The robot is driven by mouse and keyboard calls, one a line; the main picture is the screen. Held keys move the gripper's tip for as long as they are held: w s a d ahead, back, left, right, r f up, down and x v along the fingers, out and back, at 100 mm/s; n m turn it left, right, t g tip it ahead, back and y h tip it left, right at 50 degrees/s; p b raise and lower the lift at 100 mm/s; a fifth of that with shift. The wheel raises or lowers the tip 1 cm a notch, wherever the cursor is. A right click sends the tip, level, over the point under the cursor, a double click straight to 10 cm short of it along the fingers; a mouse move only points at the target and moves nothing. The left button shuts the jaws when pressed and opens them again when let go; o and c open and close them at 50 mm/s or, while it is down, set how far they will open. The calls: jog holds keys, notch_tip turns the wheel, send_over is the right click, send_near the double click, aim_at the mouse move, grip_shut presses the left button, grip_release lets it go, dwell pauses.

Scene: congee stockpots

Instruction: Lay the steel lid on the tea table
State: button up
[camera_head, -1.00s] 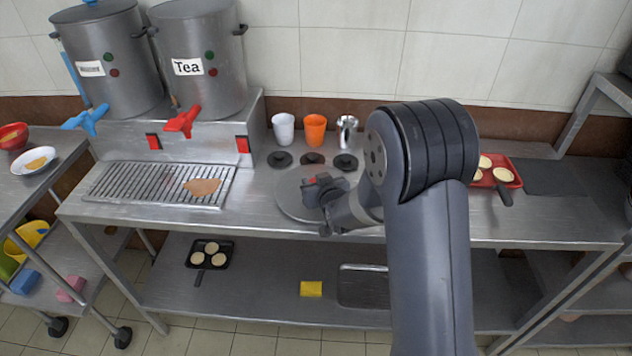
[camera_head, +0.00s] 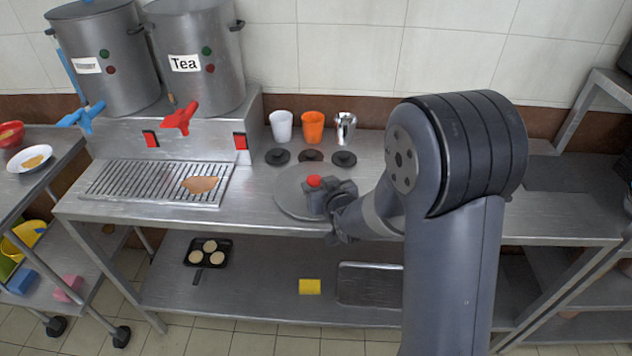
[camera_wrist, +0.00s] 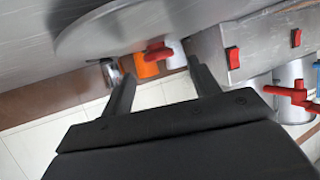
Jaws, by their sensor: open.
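The steel lid (camera_head: 288,200) is a grey disc with a red knob (camera_head: 314,181). It appears to lie flat, knob up, on the steel tea table (camera_head: 250,208), in front of several dark discs. My gripper (camera_head: 326,192) is open at the lid's right part, close to the knob. My arm hides the lid's right edge. In the wrist view the lid (camera_wrist: 100,32) shows at the top, and its knob (camera_wrist: 157,53) is just beyond and between the spread, empty fingers (camera_wrist: 160,78).
White (camera_head: 281,127) and orange (camera_head: 313,127) cups and a metal cup (camera_head: 345,128) stand behind the lid. A drip grate (camera_head: 110,185) and the tea urn (camera_head: 198,60) are at left. A lower shelf holds a dark pan (camera_head: 207,250) and a yellow block (camera_head: 310,286).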

jog(key=v, duration=0.6)
jog(key=shift+s+d+r, duration=0.1)
jog(key=shift+s, duration=0.15)
